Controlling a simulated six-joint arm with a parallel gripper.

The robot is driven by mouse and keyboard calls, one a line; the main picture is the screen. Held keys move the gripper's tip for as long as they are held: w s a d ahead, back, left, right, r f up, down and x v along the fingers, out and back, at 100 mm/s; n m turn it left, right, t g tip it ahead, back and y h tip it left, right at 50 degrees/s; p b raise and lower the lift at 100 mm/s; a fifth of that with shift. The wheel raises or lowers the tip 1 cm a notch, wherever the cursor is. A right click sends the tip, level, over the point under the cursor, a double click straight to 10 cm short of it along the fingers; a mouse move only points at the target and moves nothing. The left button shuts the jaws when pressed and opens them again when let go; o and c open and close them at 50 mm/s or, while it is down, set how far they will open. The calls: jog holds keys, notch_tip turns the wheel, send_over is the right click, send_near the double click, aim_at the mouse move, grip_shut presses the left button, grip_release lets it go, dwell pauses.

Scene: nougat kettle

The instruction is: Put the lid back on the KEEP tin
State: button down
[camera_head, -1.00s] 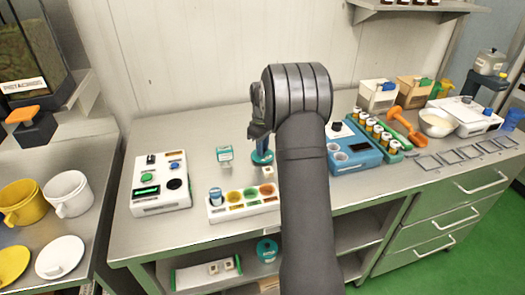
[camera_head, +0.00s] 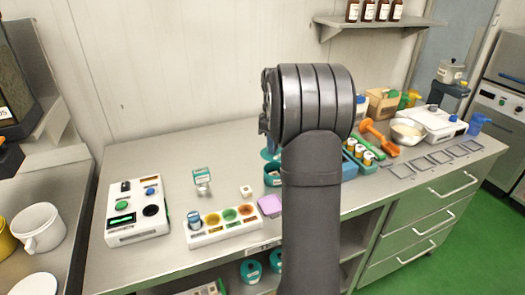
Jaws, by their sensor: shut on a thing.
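A teal round tin (camera_head: 272,177) stands on the steel bench just left of my arm, its right side hidden by the arm. A teal lid-like piece (camera_head: 269,154) shows just above and behind it, mostly hidden; I cannot tell whether the two touch. My gripper (camera_head: 266,128) is at the left of my dark wrist and largely hidden by it. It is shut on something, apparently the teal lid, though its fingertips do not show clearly. A small teal and white sign (camera_head: 202,176) stands left of the tin; its wording is too small to read.
A small white block (camera_head: 247,191) and a pink pad (camera_head: 270,206) lie near the tin. A tray of coloured wells (camera_head: 225,227) and a white control box (camera_head: 138,212) stand at the left. Teal tins (camera_head: 250,271) sit on the lower shelf. The bench behind the sign is clear.

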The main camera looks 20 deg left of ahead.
jog(key=shift+w+d+r, duration=0.15)
jog(key=shift+w+r, duration=0.25)
jog(key=shift+w, duration=0.3)
jog(key=shift+f, duration=3.35)
jog(key=shift+f, duration=0.4)
jog(key=c, duration=0.7)
grip_release()
jog(key=shift+r, duration=0.15)
jog(key=shift+r, duration=3.4)
jog(key=shift+f, duration=0.1)
jog(key=shift+f, duration=3.2)
